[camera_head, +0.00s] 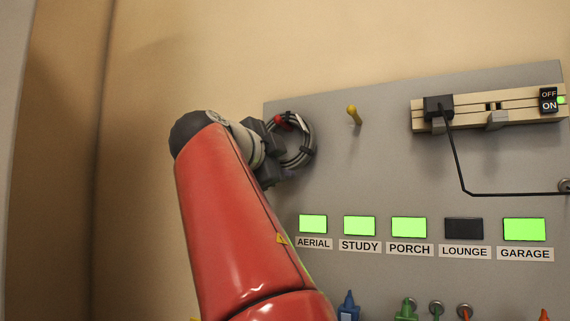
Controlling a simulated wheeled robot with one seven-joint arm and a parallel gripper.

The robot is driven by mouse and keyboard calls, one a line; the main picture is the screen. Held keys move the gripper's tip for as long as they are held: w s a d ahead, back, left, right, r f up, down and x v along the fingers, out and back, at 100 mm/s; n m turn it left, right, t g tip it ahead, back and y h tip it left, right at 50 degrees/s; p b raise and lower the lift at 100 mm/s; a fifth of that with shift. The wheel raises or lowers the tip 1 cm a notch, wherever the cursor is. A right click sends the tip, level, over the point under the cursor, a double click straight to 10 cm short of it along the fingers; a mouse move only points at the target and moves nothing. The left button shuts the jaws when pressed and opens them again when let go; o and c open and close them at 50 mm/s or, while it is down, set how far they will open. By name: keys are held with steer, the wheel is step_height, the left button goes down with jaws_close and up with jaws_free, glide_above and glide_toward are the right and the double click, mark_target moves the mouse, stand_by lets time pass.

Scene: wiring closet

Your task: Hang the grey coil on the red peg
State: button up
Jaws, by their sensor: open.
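The grey coil (310,146) is a ring of cable with dark ties, upright against the grey panel near its upper left corner. The red peg (281,120) shows at the coil's upper left, and the coil appears to hang around it. My gripper (272,154) is open at the coil's left side, with its dark fingers close to the ring. The gripper hides the coil's left part, so I cannot tell whether a finger touches it.
A yellow peg (354,115) stands bare to the right. A beige power strip (475,113) with a black plug (438,107) and cable is at upper right. Below are labelled lamps, all green except the dark LOUNGE one (464,229). Coloured connectors (407,309) line the bottom edge.

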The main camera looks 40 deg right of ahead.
steer(key=shift+v, duration=2.15)
steer(key=v, duration=0.8)
steer(key=shift+b, duration=0.3)
